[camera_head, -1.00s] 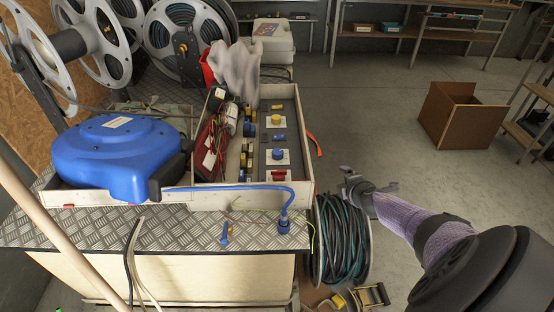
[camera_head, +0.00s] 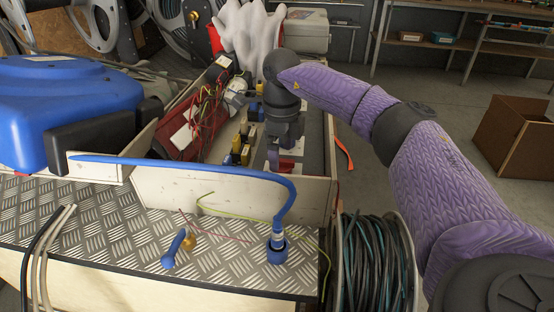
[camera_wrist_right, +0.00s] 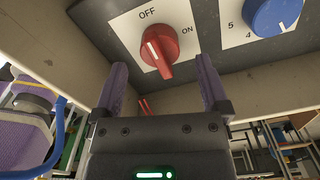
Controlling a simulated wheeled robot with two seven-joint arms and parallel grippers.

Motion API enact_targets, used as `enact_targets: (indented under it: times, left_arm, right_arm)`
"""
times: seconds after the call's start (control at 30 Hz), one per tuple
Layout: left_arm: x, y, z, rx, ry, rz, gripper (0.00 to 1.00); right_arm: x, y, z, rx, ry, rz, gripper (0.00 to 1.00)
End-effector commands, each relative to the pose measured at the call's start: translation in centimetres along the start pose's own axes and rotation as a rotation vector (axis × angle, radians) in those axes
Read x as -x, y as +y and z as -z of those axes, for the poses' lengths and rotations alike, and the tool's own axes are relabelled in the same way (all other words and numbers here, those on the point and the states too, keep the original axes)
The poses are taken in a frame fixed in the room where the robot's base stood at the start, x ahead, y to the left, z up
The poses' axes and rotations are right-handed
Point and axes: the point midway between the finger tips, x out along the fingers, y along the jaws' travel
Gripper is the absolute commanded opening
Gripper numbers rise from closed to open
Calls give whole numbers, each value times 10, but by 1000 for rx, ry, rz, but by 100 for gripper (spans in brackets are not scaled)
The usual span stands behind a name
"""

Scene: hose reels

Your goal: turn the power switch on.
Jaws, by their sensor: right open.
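The power switch is a red rotary knob (camera_wrist_right: 160,48) on a white plate marked OFF and ON, seen close in the right wrist view. My left gripper is not in view.
A blue numbered knob (camera_wrist_right: 275,15) sits beside the switch. The box's front wall (camera_head: 220,187) stands close before the gripper. A blue hose (camera_head: 200,167) arches over it. A blue reel (camera_head: 65,110), red wiring (camera_head: 205,125) and a grey glove-like shape (camera_head: 250,35) lie left and behind.

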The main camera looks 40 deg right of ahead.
Motion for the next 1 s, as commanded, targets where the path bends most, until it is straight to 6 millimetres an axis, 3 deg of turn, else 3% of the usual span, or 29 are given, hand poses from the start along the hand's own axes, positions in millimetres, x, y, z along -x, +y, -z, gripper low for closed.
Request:
enact_targets:
  times: [0.03,0.13,0.47,0.9,1.0]
  left_arm:
    - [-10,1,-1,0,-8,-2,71]
    - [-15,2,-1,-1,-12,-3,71]
    - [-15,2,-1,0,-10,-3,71]
    - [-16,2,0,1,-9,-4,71]
    - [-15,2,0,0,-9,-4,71]
  right_arm:
    - [-16,0,0,0,5,-3,95]
    - [-28,0,0,-2,3,-3,95]
    - [-31,0,0,-2,-3,-2,95]
    - [-31,0,-1,-2,-3,-2,2]
    - [-31,0,-1,-4,-3,-2,1]
